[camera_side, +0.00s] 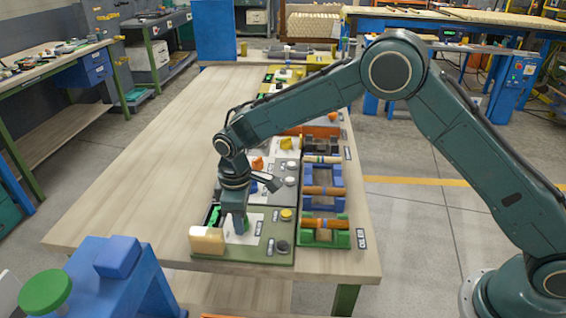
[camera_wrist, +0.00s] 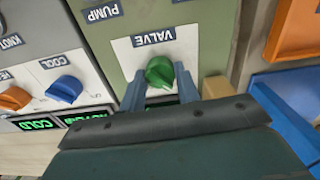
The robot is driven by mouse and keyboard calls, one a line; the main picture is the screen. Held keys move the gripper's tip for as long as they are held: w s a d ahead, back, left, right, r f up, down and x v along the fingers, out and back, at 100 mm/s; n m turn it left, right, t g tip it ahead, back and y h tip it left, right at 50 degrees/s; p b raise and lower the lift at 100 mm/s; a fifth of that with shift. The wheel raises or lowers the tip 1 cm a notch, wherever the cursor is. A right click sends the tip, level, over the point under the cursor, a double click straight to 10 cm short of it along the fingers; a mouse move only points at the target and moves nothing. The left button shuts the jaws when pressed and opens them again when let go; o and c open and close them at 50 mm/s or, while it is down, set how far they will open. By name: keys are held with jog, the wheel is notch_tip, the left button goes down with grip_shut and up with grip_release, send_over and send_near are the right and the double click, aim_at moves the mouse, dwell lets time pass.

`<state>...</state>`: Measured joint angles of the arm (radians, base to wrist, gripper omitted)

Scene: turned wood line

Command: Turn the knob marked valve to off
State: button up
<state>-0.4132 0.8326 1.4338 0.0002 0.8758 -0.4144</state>
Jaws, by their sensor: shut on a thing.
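The valve knob (camera_wrist: 160,71) is green and sits on a white plate of a green panel (camera_wrist: 105,48), just beside the VALVE label (camera_wrist: 153,36), which reads upside down in the wrist view. My gripper (camera_wrist: 160,82) has one finger on each side of the knob and is shut on it. Its pointer direction and any off mark are hard to make out. The display beyond the knob is mostly hidden by my fingers and wrist. In the side view my gripper (camera_side: 238,228) points down onto the nearest green panel (camera_side: 258,242), and the knob is hidden there.
A cream block (camera_side: 207,240), a yellow button (camera_side: 286,214) and a black knob (camera_side: 282,247) are near my gripper. The table's left side is clear.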

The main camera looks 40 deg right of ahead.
jog(key=shift+n, duration=0.5)
jog(key=o, duration=1)
notch_tip(320, 180, up, 14)
jog(key=shift+f, duration=0.1)
dwell(0.5)
